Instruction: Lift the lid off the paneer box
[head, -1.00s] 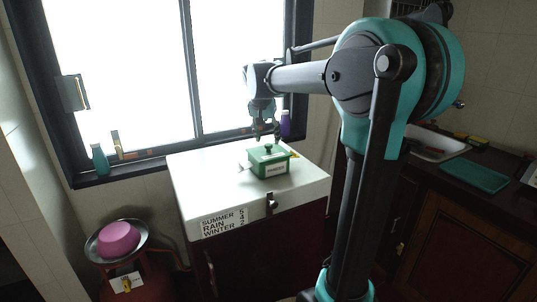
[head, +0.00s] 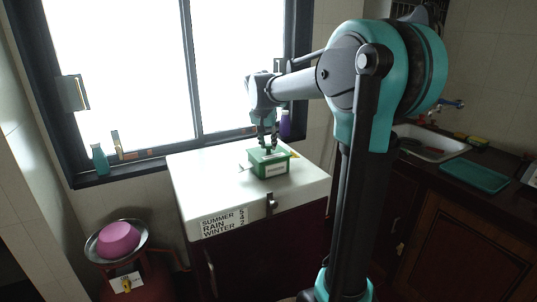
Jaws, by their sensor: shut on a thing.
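The paneer box (head: 276,170) is a small green box with a white label on its front. It stands on the white top of the chest. Its darker green lid (head: 262,157) sits on it. My gripper (head: 268,149) points down at the top of the lid and is shut on the lid's knob, which the fingers mostly hide. I see no clear gap between lid and box.
The white chest top (head: 215,185) is mostly bare around the box, with a latch (head: 271,204) at its front edge. Bottles stand on the window sill behind. A pink tub (head: 118,239) sits in a bowl at lower left. A sink (head: 430,143) is at right.

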